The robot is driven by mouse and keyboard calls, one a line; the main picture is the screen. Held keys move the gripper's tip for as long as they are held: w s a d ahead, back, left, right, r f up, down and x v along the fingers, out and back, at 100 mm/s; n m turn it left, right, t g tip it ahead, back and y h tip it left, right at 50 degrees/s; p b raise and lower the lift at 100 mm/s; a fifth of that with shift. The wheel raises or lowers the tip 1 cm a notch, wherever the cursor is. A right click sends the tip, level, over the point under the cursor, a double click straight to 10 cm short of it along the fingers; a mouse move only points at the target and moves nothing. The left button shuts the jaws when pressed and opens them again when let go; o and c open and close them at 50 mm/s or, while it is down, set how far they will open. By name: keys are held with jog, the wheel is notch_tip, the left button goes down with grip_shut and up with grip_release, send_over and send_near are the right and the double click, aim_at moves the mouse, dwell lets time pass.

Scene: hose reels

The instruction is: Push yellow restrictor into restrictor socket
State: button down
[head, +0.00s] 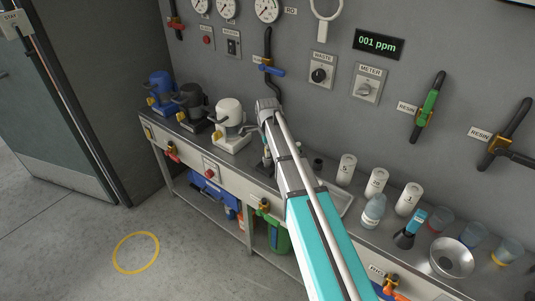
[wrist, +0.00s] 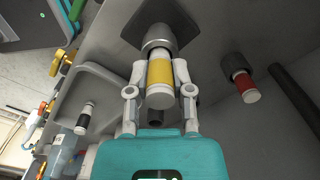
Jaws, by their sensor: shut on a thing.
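In the wrist view, the yellow restrictor (wrist: 159,74) is a short cylinder with a yellow band and a pale end facing me. My gripper (wrist: 160,84) is shut on it, one finger on each side. In the head view, my arm covers most of this spot, and the restrictor and socket are not clearly visible.
A red-banded restrictor (wrist: 249,88) sits in a dark holder at right. A black and white one (wrist: 84,118) lies in a tray at left. In the head view, white canisters (head: 347,168), a bottle (head: 373,210) and a steel bowl (head: 452,257) stand right of my arm.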

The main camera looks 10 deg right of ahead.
jog(key=shift+f, duration=0.15)
jog(key=c, duration=0.5)
grip_release()
notch_tip(320, 180, up, 12)
jog(key=p, duration=1.2)
jog(key=shift+s, duration=0.1)
dwell(0.8)
